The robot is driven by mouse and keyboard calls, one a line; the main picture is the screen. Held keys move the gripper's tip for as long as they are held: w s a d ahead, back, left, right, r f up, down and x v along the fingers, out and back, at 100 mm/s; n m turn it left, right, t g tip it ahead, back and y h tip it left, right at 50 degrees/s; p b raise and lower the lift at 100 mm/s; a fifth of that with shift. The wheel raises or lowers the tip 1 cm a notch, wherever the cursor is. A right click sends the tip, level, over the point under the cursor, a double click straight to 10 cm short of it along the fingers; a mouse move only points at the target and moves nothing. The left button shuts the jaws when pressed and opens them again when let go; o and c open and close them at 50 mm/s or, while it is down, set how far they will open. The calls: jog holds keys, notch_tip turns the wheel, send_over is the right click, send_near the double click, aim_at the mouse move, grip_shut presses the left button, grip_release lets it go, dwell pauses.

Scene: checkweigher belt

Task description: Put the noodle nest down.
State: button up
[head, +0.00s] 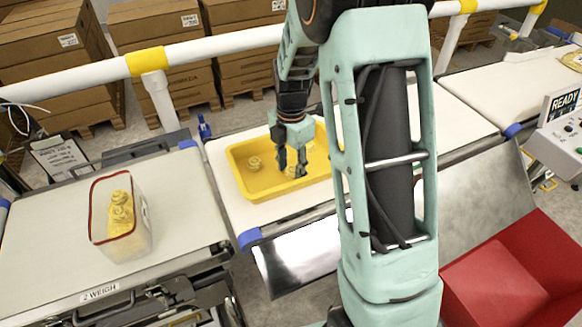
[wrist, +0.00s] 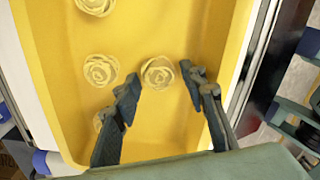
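My gripper (head: 291,172) reaches down into the yellow tray (head: 262,193). In the wrist view my gripper (wrist: 160,76) is open, its fingers spread on either side of a pale yellow noodle nest (wrist: 158,73). Narrow gaps seem to show between the nest and both fingertips. That nest looks about as large as the others in the tray and appears to rest on the tray floor.
A clear tub (head: 144,240) with a red rim and stacked nests stands on the left weigh belt (head: 50,240). A white rail (head: 215,45) runs behind the belts. A red bin (head: 505,265) is at the lower right, below a control panel (head: 565,135) reading READY.

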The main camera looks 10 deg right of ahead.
aim_at(291, 169)
notch_tip(291, 169, up, 12)
dwell(0.4)
jog(key=shift+r, duration=0.1)
